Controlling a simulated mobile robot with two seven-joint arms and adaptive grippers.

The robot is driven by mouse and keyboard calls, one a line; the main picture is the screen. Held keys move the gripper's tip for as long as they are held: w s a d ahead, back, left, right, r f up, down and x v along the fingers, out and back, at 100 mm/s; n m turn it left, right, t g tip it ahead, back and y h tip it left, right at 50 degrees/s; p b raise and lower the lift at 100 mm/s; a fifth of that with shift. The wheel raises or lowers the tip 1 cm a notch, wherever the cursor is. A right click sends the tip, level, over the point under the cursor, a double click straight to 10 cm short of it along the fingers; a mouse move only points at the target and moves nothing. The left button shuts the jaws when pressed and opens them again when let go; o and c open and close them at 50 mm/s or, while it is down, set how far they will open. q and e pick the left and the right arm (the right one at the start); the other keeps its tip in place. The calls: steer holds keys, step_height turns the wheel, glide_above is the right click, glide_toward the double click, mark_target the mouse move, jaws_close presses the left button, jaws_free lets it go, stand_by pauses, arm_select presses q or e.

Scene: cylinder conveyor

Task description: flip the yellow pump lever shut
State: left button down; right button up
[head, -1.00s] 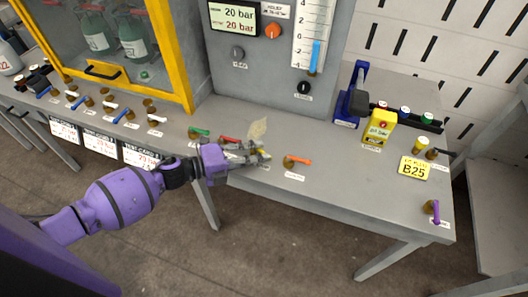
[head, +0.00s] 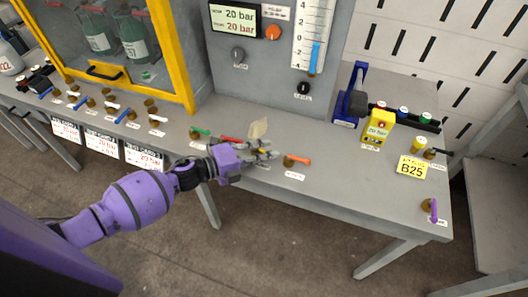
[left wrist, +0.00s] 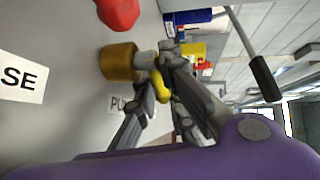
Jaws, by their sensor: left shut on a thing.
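My left gripper (head: 264,152) is at the front edge of the grey bench, between the red lever and the orange lever. In the left wrist view its fingers (left wrist: 165,88) are closed around the yellow pump lever (left wrist: 160,84). That lever joins a brass valve body (left wrist: 118,62), with a label partly hidden behind the fingers. In the head view the fingers cover most of the yellow lever and its valve. My right gripper is not in view.
A red lever (head: 231,140) and a green lever (head: 200,131) lie left of the gripper. An orange lever (head: 298,160) is close on its right. A blue hand pump (head: 349,103) and a yellow gauge box (head: 378,128) stand farther right. The front right benchtop is largely clear.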

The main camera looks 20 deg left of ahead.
arm_select(q)
steer(key=shift+w+d+r+n+t+y+p, duration=0.1)
steer(key=shift+w+n+t+y+p, duration=0.05)
steer(key=shift+n+t+y+p, duration=0.3)
steer(key=shift+w+d+r+n+t+y+p, duration=0.1)
steer(key=shift+w+n+t+y+p, duration=0.1)
steer(key=shift+n+t+y, duration=0.35)
steer(key=shift+w+f+n+y, duration=0.1)
steer(key=shift+n+y, duration=0.4)
steer(key=shift+y, duration=0.2)
steer(key=shift+f+n+t+y, duration=0.1)
steer(key=shift+n+t+y, duration=0.2)
steer(key=shift+t+y, duration=0.1)
steer(key=shift+w+a+f+n+y, duration=0.1)
steer(key=shift+n+y, duration=0.2)
steer(key=shift+y, duration=0.1)
steer(key=c, duration=2.1)
jaws_free()
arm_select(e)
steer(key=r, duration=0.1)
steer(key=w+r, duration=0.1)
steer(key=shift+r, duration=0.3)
